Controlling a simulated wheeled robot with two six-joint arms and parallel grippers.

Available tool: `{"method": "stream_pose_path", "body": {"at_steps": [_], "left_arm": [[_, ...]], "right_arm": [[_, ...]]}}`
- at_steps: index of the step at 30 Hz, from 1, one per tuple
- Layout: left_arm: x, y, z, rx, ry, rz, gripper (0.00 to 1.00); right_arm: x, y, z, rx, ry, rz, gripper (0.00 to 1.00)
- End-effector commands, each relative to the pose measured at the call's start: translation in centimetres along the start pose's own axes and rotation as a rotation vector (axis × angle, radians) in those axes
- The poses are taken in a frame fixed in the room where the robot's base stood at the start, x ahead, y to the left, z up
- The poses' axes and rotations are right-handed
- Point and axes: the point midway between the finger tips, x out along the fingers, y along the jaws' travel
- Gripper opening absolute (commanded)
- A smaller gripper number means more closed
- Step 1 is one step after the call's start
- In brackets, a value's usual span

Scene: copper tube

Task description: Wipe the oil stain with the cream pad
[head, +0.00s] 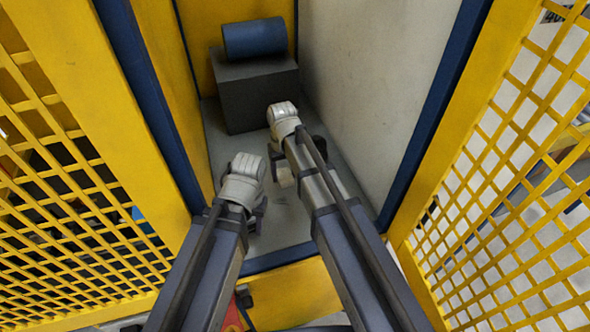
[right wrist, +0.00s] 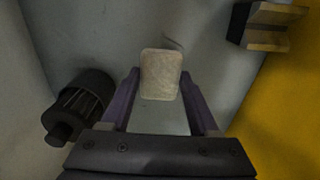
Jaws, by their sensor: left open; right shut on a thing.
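The cream pad (right wrist: 160,73) is between the two fingers of my right gripper (right wrist: 162,95), which is shut on it. In the head view the pad (head: 285,178) shows small and pale below my right wrist, over the grey floor. A thin dark mark (right wrist: 173,42) lies on the floor just beyond the pad in the right wrist view. I cannot tell if it is the oil stain; the pad may hide some of it. My left gripper (head: 256,216) is open and low, to the left of the right one; its fingers are mostly hidden by the wrist.
A blue cylinder (head: 254,38) lies on a dark box (head: 258,95) at the back. A pale wall (head: 365,80) bounds the right. Yellow mesh panels (head: 500,165) flank the narrow bay.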

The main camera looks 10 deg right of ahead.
Motion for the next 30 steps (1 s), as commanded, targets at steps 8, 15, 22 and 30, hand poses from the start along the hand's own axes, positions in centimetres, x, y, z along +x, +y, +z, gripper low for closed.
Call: {"method": "stream_pose_path", "body": {"at_steps": [8, 15, 22, 30], "left_arm": [[0.5, 0.1, 0.0, -0.003, 0.000, 0.001, 0.49], [0.7, 0.1, 0.0, -0.002, 0.000, 0.001, 0.49], [2.3, 0.2, -0.1, 0.001, 0.000, 0.000, 0.49], [4.8, 0.5, -0.3, 0.004, 0.000, -0.001, 0.49]], "right_arm": [[0.5, -3.9, 2.4, 0.005, 0.000, 0.000, 0.17], [0.7, -4.0, 2.4, 0.006, 0.000, 0.000, 0.17], [2.4, -4.2, 2.4, 0.005, 0.000, 0.000, 0.17], [4.8, -4.6, 2.5, 0.004, 0.000, 0.000, 0.17]]}}
